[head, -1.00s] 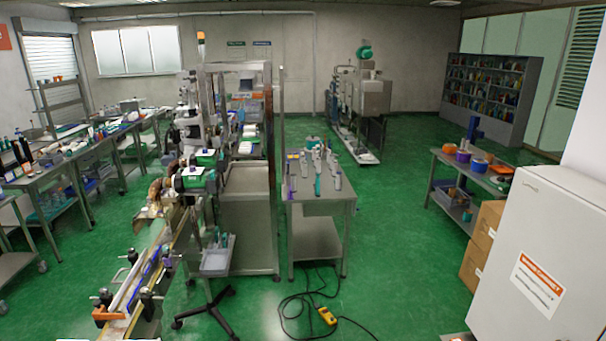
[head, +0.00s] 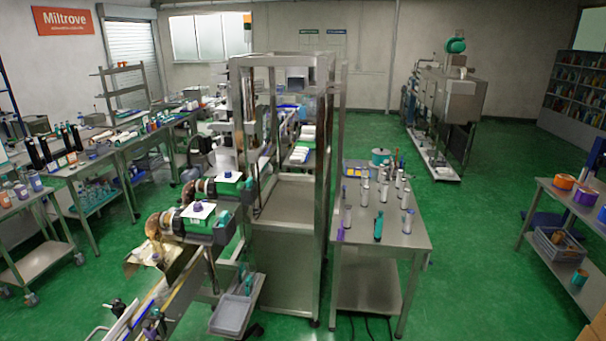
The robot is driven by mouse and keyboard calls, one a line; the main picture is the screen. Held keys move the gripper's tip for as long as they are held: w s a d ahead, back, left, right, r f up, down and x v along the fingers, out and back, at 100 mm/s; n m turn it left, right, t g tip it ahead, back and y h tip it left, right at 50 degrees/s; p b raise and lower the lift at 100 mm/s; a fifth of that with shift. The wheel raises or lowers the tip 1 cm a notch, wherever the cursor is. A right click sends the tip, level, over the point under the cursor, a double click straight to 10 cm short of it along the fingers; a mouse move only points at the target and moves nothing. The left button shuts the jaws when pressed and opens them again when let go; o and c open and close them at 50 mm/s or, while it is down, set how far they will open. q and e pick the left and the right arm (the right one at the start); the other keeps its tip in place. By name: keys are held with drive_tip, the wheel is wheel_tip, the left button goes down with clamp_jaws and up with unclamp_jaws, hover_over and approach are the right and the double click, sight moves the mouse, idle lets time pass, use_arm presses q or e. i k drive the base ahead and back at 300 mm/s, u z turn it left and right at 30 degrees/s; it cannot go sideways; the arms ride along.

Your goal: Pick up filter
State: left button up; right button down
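I cannot tell for sure which thing is the filter. Several upright grey cylinders with light tops, such as one at the front right (head: 407,222), stand on a small steel table (head: 400,241) right of the centre. A teal bottle-like item (head: 378,227) and a small purple item (head: 340,234) are near the table's front edge. A teal pot (head: 380,156) is at its back. Neither of my grippers shows in the head view.
A tall steel machine frame (head: 285,225) stands directly left of the table. A conveyor (head: 180,290) with a grey tray (head: 231,315) beside it is at front left. Green floor (head: 475,270) is open between the table and the right shelf table (head: 570,200).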

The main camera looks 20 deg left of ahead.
sight(249, 183)
drive_tip(key=i, duration=1.8)
drive_tip(key=u, duration=2)
drive_tip(key=k, duration=0.35)
drive_tip(key=u, duration=0.1)
